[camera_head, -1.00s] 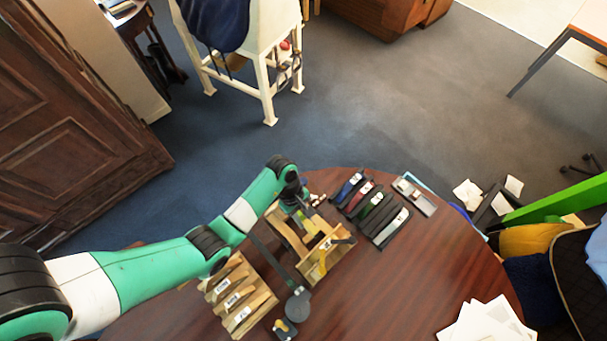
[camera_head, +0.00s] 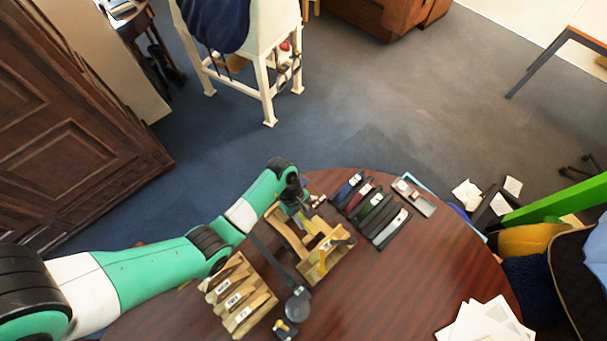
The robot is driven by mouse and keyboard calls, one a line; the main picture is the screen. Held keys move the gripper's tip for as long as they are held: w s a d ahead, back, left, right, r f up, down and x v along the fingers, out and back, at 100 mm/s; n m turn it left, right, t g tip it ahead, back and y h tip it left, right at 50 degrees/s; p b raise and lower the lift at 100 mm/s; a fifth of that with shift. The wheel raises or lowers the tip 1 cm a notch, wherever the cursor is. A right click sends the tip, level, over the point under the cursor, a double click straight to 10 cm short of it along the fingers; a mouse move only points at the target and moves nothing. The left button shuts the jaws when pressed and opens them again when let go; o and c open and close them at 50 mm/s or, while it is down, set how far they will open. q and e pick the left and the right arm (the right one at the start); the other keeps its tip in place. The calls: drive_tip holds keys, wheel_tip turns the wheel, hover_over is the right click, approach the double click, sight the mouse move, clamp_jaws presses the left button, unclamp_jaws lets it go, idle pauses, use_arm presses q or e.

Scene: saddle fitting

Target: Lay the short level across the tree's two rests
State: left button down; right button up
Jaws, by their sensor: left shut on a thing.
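The wooden tree (camera_head: 325,262) stands on the round table, a pale frame with upright ends. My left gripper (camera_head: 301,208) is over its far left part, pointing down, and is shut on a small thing. This looks like the short level (camera_head: 309,226), a yellowish piece just below the fingers, mostly hidden and too small to make out well. I cannot tell whether it touches the rests. My right gripper is not in view.
A slotted wooden rack (camera_head: 238,299) stands left of the tree. A dark bar with a round grey end (camera_head: 298,306) lies between them. White papers (camera_head: 486,322) lie front right; the table's right middle is clear.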

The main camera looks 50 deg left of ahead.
use_arm(q)
drive_tip(key=shift+f, duration=0.15)
drive_tip(key=shift+f+b, duration=0.45)
drive_tip(key=shift+f, duration=0.05)
drive_tip(key=shift+f, duration=0.35)
idle(0.4)
drive_tip(key=shift+f+b, duration=0.35)
drive_tip(key=shift+b, duration=0.05)
drive_tip(key=shift+f, duration=0.35)
idle(0.6)
idle(0.7)
drive_tip(key=c, duration=0.6)
unclamp_jaws()
drive_tip(key=shift+o, duration=0.3)
